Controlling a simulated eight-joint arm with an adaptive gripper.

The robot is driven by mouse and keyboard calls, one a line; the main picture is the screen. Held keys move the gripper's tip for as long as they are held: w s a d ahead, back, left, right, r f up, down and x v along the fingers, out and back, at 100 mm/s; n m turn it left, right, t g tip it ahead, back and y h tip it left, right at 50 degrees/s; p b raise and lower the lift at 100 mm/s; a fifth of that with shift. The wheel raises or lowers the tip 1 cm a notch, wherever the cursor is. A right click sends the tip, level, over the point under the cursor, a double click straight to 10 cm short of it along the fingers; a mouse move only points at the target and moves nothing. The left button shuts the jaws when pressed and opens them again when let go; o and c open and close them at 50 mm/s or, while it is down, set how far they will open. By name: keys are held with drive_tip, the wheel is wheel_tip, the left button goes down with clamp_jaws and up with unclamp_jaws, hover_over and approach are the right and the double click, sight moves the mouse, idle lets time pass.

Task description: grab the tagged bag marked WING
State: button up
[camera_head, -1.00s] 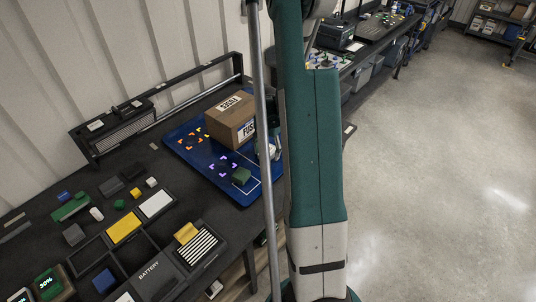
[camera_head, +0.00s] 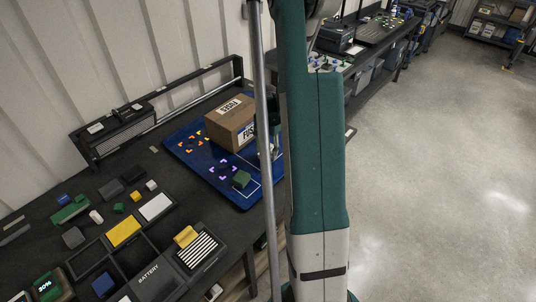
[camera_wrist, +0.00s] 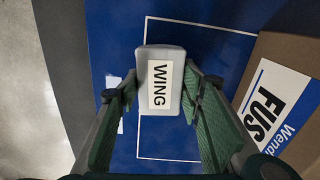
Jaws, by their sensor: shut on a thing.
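The tagged bag marked WING (camera_wrist: 174,55) is a pale grey, block-like piece with a white label, in the upper middle of the wrist view. My gripper (camera_wrist: 160,88) has one green finger on each side of it and is shut on it. The bag is over the blue mat (camera_wrist: 112,30) with white outlines; I cannot tell whether it touches the mat. In the head view my arm and a grey pole hide most of the gripper and the bag.
A cardboard box with a FUS label (camera_wrist: 295,125) stands close right of my gripper; the box also shows on the mat in the head view (camera_head: 222,128). Trays with coloured blocks (camera_head: 124,232) fill the bench's near left.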

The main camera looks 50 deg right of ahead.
sight(268, 150)
drive_tip(key=shift+r, duration=3.85)
drive_tip(key=shift+r, duration=0.1)
